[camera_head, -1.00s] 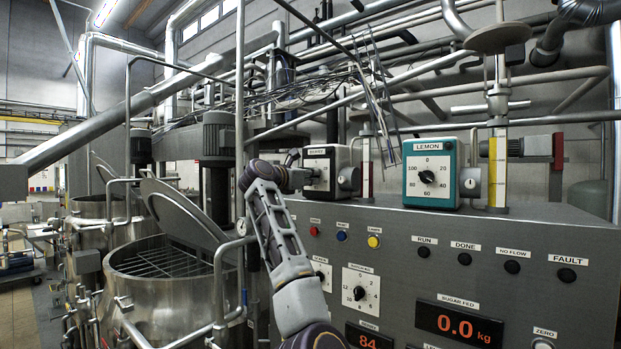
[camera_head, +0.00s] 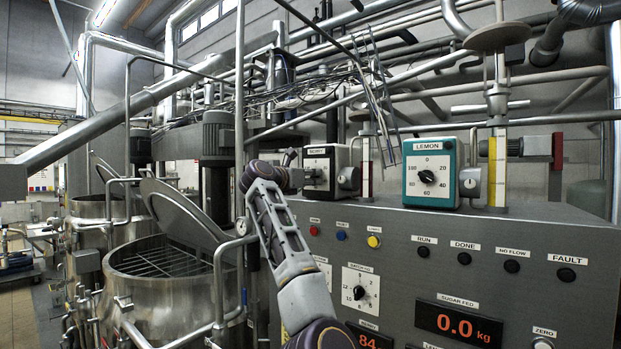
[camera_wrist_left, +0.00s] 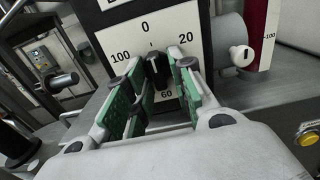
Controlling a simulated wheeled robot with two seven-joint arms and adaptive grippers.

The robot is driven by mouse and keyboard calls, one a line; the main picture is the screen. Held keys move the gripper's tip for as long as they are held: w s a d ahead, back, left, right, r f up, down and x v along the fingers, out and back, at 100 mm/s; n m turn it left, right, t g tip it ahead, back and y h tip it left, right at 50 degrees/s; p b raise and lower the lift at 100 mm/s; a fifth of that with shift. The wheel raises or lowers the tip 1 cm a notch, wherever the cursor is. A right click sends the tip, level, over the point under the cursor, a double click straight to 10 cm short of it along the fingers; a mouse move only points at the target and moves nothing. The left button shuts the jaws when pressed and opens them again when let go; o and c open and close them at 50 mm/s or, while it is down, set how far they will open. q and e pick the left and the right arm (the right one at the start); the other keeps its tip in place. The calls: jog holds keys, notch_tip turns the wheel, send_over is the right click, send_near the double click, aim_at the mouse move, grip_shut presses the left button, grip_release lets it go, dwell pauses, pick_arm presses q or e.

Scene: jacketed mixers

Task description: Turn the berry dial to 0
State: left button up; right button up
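The berry dial box (camera_head: 328,168) stands on top of the grey console in the head view. It has a white face with a black knob, partly hidden there by my left gripper (camera_head: 298,178). In the left wrist view the black knob (camera_wrist_left: 158,70) sits on the white scale (camera_wrist_left: 150,38), with 0 above it, 20 right, 100 left and 60 below. My left gripper (camera_wrist_left: 158,78) has its green-padded fingers apart on either side of the knob, with gaps visible. The knob's exact pointing is hard to tell. My right gripper is out of view.
A teal lemon dial box (camera_head: 432,174) stands to the right on the console (camera_head: 480,225). A side knob (camera_wrist_left: 238,55) sticks out right of the berry box. Steel mixer tanks (camera_head: 165,280) and pipes fill the left side.

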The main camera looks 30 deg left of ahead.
pick_arm(q)
jog(key=shift+s+r, duration=0.2)
jog(key=shift+s, duration=0.05)
jog(key=shift+s+a, duration=0.15)
jog(key=shift+s, duration=1.8)
jog(key=shift+s+a, duration=0.2)
jog(key=shift+s, duration=1.7)
jog(key=shift+s+a, duration=0.15)
jog(key=shift+s, duration=1.8)
jog(key=shift+f, duration=0.2)
